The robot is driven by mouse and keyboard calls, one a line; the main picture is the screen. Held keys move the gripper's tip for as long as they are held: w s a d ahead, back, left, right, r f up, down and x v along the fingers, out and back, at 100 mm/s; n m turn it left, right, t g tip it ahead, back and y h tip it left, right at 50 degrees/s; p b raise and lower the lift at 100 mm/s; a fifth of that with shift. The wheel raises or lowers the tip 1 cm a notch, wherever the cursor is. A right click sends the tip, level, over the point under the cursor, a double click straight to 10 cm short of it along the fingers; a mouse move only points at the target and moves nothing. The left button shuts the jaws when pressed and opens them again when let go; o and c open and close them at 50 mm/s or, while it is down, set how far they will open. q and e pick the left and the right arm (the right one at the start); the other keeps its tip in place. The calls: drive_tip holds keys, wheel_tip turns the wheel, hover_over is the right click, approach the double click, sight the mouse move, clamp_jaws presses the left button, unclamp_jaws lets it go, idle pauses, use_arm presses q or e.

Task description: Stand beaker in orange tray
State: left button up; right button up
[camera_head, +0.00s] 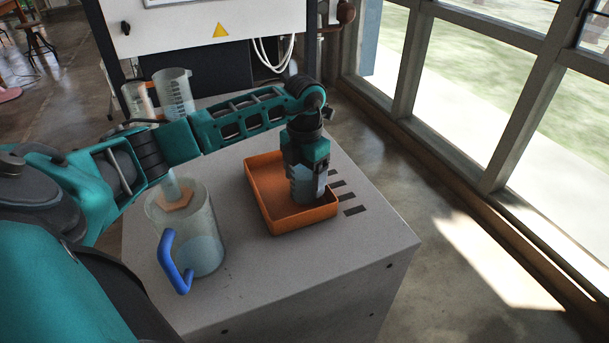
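The orange tray (303,219) lies on the grey tabletop, right of its middle. A clear beaker with blue markings (301,186) stands about upright inside the tray, towards its near right part. My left gripper (311,188) points straight down over the tray with its fingers at the beaker. The gripper body hides the beaker's top, and a dark finger covers its right side. Whether the fingers press on the glass or stand slightly apart cannot be told. My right gripper is not in view.
A clear jug with a blue handle (176,262) stands front left, with a hexagonal orange piece (178,202) seen at its mouth. Two clear measuring vessels (175,92) stand at the back left. Dark stripes (343,197) mark the tabletop right of the tray. The front right tabletop is clear.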

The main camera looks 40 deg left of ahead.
use_arm(q)
drive_tip(key=shift+o, duration=1.3)
drive_tip(key=shift+r, duration=0.1)
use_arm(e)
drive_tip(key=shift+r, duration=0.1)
use_arm(q)
drive_tip(key=shift+r, duration=0.35)
wheel_tip(320, 180, up, 11)
drive_tip(key=p, duration=0.1)
drive_tip(key=shift+r+p, duration=0.2)
drive_tip(key=shift+p, duration=0.1)
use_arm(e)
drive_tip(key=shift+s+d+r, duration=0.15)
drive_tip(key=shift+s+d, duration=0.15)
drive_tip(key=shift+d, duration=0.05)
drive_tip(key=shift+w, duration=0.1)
use_arm(q)
drive_tip(key=shift+s, duration=0.15)
